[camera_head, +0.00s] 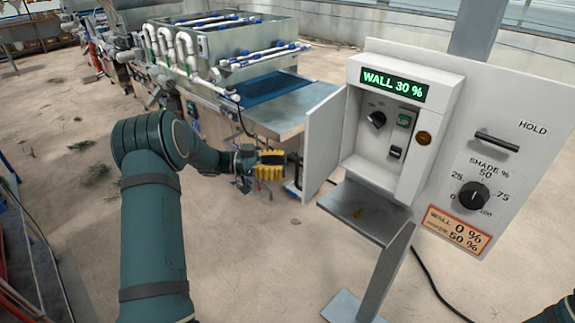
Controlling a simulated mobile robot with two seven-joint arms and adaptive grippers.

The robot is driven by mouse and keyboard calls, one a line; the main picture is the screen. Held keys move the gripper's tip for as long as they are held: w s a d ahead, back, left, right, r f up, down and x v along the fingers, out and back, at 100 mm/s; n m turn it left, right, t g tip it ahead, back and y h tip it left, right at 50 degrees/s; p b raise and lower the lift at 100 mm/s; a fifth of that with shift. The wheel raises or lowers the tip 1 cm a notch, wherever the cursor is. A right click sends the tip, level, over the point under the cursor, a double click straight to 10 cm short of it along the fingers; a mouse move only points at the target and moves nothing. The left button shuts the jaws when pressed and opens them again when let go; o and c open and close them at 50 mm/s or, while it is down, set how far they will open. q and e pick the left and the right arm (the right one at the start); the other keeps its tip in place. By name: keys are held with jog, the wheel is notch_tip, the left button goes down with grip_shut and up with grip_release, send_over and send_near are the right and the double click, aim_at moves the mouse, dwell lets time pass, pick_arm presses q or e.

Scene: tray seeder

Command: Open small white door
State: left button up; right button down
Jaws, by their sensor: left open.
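The small white door (324,141) stands swung out to the left of the white control box (445,90), so the box front is uncovered. Inside the box a black knob (376,119), a green-marked button (404,120) and a small black switch (395,153) show. A green display above reads "WALL 30 %". My left gripper (270,166), with yellow and black fingers, is open and empty to the left of the door, apart from it in the picture. Its exact distance from the door is hard to tell. My right gripper is out of the frame.
A grey shelf (368,211) juts out below the box on a metal post (388,268). The panel at right has a HOLD handle (497,141) and a shade knob (473,195). The seeder machine (240,45) stands behind. The sandy floor (255,270) below my gripper is largely clear.

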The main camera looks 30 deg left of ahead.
pick_arm(q)
jog(key=v, duration=1)
jog(key=shift+o, duration=0.2)
jog(key=shift+d, duration=0.1)
